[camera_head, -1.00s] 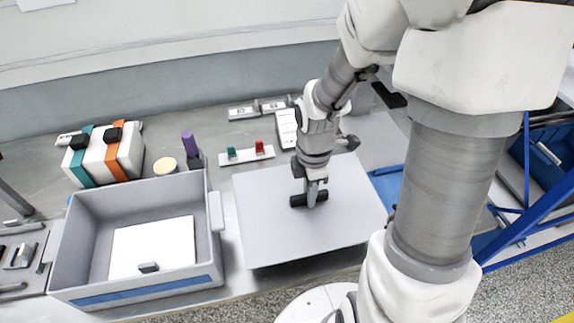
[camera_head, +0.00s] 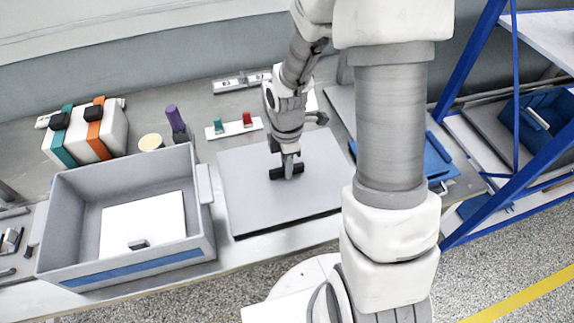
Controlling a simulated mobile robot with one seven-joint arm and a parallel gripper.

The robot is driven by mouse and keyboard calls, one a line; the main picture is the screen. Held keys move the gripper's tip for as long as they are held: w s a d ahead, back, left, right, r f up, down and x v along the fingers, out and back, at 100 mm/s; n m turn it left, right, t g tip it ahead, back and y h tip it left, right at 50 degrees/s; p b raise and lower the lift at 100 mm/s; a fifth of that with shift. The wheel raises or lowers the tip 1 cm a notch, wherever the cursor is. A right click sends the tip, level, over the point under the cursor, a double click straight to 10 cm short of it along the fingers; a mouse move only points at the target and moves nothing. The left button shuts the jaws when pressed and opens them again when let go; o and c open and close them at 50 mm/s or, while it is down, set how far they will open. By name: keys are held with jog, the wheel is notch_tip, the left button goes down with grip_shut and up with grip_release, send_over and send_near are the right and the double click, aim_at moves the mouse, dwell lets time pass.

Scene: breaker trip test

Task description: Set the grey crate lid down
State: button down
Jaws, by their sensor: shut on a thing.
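The grey crate lid (camera_head: 255,205) is a flat light-grey panel with a dark handle (camera_head: 276,174) near its middle. My gripper (camera_head: 288,172) is shut on that handle from above. The lid lies flat, just right of the open grey crate (camera_head: 75,205), over the bench's front part. A dark band shows under its front edge; I cannot tell whether it touches the bench. The crate holds a white panel (camera_head: 145,222) with a small dark grip. My arm hides part of the lid's right side.
A switch strip (camera_head: 233,128) with green and red switches lies behind the lid. A purple-topped item (camera_head: 174,120) and a white case (camera_head: 85,135) with teal and orange straps stand behind the crate. A blue tray (camera_head: 430,160) lies to the right, near a blue-framed rack (camera_head: 480,60).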

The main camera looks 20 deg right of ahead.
jog(key=shift+f, duration=0.2)
jog(key=c, duration=0.8)
grip_release()
jog(key=shift+r, duration=0.15)
